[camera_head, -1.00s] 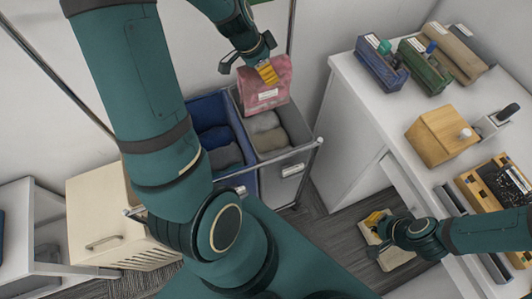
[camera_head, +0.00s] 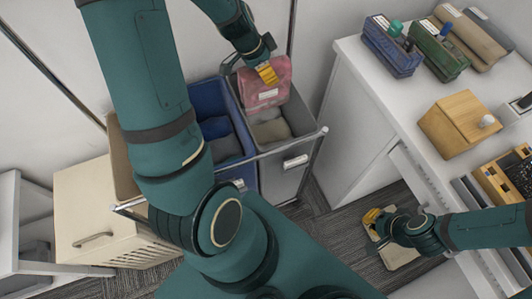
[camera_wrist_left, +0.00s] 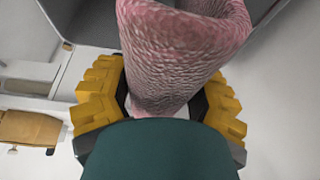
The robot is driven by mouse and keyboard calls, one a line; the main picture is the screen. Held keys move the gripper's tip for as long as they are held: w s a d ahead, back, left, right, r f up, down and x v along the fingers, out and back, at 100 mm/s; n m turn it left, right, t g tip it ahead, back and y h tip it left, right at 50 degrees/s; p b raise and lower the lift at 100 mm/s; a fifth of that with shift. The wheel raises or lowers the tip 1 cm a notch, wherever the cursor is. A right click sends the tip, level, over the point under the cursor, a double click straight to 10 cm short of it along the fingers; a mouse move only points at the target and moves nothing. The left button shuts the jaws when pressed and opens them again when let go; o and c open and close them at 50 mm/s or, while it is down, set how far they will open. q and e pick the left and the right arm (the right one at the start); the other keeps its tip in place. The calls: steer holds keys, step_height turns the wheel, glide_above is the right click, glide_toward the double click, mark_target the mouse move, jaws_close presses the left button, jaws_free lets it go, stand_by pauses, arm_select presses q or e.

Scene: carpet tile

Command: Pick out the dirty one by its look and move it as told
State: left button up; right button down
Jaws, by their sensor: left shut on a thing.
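A pink cloth with a white label (camera_head: 266,86) hangs from my left gripper (camera_head: 266,72), over the back of the grey compartment (camera_head: 287,178) of the laundry sorter. The left wrist view shows the pink cloth (camera_wrist_left: 175,55) close up, with a textured, rolled surface between the yellow finger pads. My left gripper is shut on it. Any dirt marks on it are too small to tell.
The blue compartment (camera_head: 205,98) holds dark folded cloths; the grey one holds grey and beige cloths (camera_head: 270,130). A tan compartment (camera_head: 121,160) is at the left. A cream cabinet (camera_head: 90,205) stands left. The white desk (camera_head: 365,90) at right carries several cases and a wooden box (camera_head: 458,124).

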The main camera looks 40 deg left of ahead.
arm_select(q)
steer(key=shift+f, duration=0.15)
steer(key=o, duration=1.4)
steer(key=shift+o, duration=0.2)
steer(key=v, duration=1.2)
